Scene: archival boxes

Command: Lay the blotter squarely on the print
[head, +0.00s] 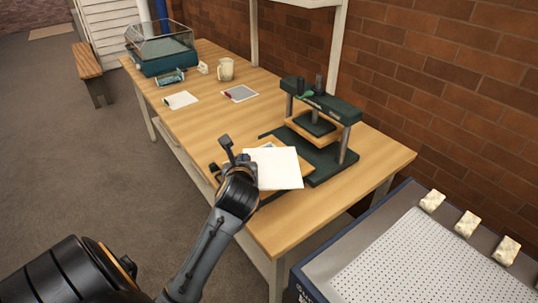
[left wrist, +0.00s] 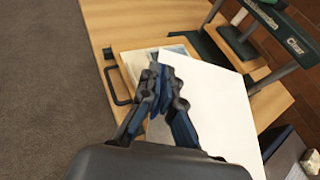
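The blotter is a plain white sheet (head: 278,169); it also fills the middle of the left wrist view (left wrist: 215,100). My left gripper (head: 237,158) is at its left edge, and the fingers (left wrist: 164,80) look closed on that edge. The blotter lies over a wooden board (left wrist: 128,62), turned relative to it; I cannot tell whether it touches. A strip of pale bluish paper, apparently the print (left wrist: 178,49), shows on the board beyond the blotter; the rest is hidden. My right gripper is out of view.
A dark green press (head: 318,125) stands just behind the board on the wooden table (head: 195,105). A mug (head: 226,69), paper sheets and a glass-topped case (head: 163,48) stand farther back. A perforated-top unit (head: 420,260) is at the lower right.

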